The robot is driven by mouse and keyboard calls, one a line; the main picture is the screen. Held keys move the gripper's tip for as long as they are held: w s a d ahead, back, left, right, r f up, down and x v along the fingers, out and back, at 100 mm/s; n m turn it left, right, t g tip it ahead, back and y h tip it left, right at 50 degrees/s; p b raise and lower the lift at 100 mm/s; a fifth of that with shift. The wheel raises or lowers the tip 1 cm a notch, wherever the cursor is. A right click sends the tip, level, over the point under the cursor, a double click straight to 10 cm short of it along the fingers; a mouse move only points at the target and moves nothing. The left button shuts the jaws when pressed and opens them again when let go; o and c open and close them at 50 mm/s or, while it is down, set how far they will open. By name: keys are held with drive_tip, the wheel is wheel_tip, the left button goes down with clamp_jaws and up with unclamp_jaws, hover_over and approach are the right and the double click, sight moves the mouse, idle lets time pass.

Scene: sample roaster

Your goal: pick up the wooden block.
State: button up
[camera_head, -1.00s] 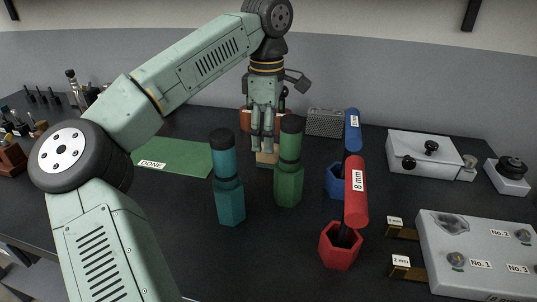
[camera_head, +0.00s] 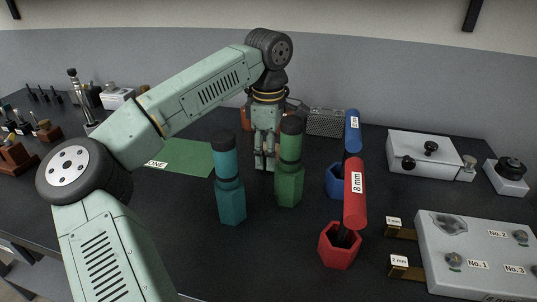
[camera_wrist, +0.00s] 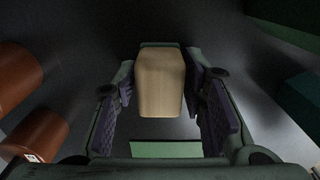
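The wooden block (camera_wrist: 161,82) is pale and stands between the two fingers of my gripper (camera_wrist: 162,98) in the wrist view. A dark purple pad lies on each side of it, with narrow dark gaps between pads and block. My gripper is open around the block, not closed on it. In the head view my gripper (camera_head: 265,163) points down at the table, behind the teal and green hex drivers. The block is mostly hidden there by the fingers and the green driver.
The green driver (camera_head: 288,178) stands close in front of my gripper, with the teal driver (camera_head: 230,190) to its left. The green DONE mat (camera_head: 188,155) lies left. Blue (camera_head: 352,135) and red (camera_head: 355,195) drivers stand right. Reddish-brown cylinders (camera_wrist: 38,138) are at the wrist view's left.

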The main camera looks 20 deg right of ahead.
drive_tip(key=c, duration=0.8)
drive_tip(key=shift+r, duration=0.1)
wheel_tip(320, 180, up, 10)
drive_tip(key=shift+f+b, duration=0.1)
drive_tip(key=shift+b, duration=0.2)
